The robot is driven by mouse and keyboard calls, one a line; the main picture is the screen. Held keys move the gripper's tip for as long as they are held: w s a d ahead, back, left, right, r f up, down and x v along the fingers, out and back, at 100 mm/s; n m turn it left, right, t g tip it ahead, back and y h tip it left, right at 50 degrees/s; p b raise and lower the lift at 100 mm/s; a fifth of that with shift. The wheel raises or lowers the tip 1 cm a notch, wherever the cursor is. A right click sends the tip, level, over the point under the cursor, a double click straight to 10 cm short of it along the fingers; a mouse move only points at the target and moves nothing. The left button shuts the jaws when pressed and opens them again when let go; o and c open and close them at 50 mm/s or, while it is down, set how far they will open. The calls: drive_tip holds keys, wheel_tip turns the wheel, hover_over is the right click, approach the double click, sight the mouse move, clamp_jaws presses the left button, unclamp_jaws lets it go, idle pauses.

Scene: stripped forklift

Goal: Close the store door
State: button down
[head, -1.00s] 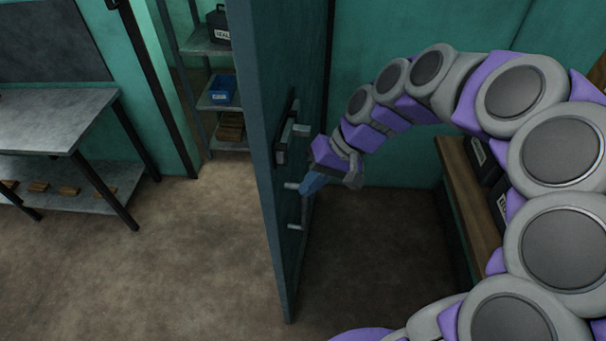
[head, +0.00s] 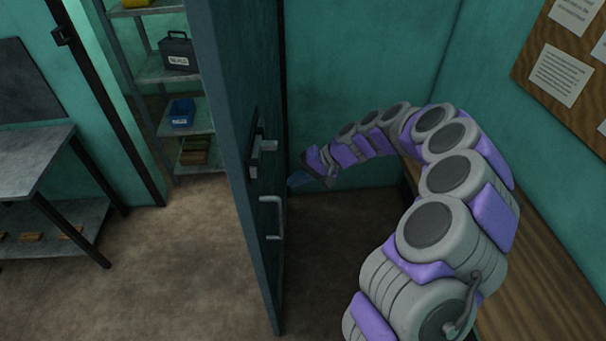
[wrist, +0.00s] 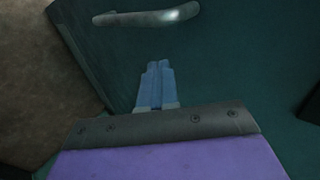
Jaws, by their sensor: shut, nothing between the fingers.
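The store door (head: 232,130) is a dark teal panel standing open, seen nearly edge-on in the head view. A metal pull handle (head: 274,217) and a latch fitting (head: 261,146) are on its right face. My gripper (head: 293,182) is just right of that face, toward the door's far side, with its blue fingers together. In the wrist view my gripper (wrist: 158,70) is shut and empty, pointing along the teal door surface (wrist: 230,60), with the pull handle (wrist: 148,17) beyond the fingertips. I cannot tell whether the fingers touch the door.
Left of the door, the doorway shows a shelf rack (head: 170,70) with a black case (head: 178,53) and a blue bin (head: 182,112). A metal table (head: 35,150) stands at far left. A wooden bench (head: 540,270) runs along the right wall below a notice board (head: 570,60). Floor left of the door is clear.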

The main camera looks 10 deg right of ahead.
sight(262, 192)
drive_tip(key=a+f, duration=0.1)
drive_tip(key=a, duration=0.1)
drive_tip(key=a+f, duration=0.1)
drive_tip(key=a, duration=0.1)
drive_tip(key=w+a+f, duration=0.1)
drive_tip(key=a, duration=0.2)
drive_tip(key=shift+d, duration=0.15)
